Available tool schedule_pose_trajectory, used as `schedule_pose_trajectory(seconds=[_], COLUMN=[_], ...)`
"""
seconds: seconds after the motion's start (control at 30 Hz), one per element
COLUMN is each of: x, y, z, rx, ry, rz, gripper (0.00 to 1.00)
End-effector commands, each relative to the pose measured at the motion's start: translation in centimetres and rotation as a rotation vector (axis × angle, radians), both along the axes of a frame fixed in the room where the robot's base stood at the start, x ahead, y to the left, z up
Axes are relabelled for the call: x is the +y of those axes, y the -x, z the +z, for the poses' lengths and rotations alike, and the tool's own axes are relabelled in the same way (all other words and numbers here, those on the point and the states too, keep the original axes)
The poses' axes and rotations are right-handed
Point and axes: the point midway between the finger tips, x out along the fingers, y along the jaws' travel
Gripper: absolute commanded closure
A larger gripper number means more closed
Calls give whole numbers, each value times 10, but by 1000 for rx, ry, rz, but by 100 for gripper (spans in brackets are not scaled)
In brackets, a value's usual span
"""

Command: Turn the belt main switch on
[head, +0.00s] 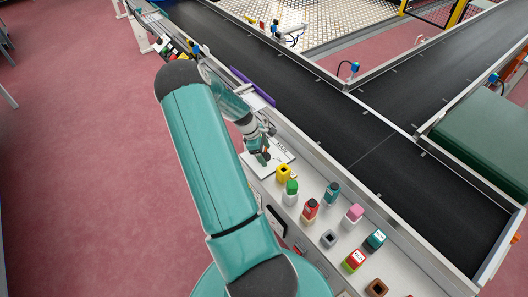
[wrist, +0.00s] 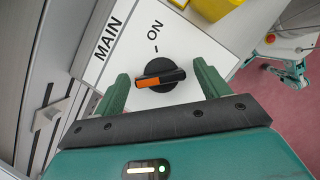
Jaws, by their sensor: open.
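The main switch is a round black rotary knob with an orange-striped handle (wrist: 161,76) on a white plate (wrist: 118,62) marked MAIN and ON. The handle lies roughly crosswise in the wrist view, its orange end to the left, and does not point at the ON mark above it. My gripper (wrist: 162,70) is open, with one green finger on each side of the knob; I cannot tell whether either touches it. In the head view my gripper (head: 264,150) is over the plate (head: 274,160), hiding most of the switch.
Several coloured items, including a yellow one (head: 283,173) and a red one (head: 310,209), stand on the pale ledge (head: 318,188) right of the plate. The black conveyor belt (head: 330,125) runs behind a metal rail. The red floor (head: 80,150) at left is clear.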

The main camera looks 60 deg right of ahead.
Motion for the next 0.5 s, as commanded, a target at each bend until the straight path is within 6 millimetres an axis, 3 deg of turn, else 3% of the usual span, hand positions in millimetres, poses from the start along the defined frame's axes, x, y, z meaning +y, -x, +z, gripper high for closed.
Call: schedule_pose_trajectory(seconds=[0.17, 0.37, 0.5], x=[0, 0, 0], y=[0, 0, 0], z=[0, 0, 0], rx=[0, 0, 0], ry=[0, 0, -1], rz=[0, 0, -1], gripper=[27, 67, 70])
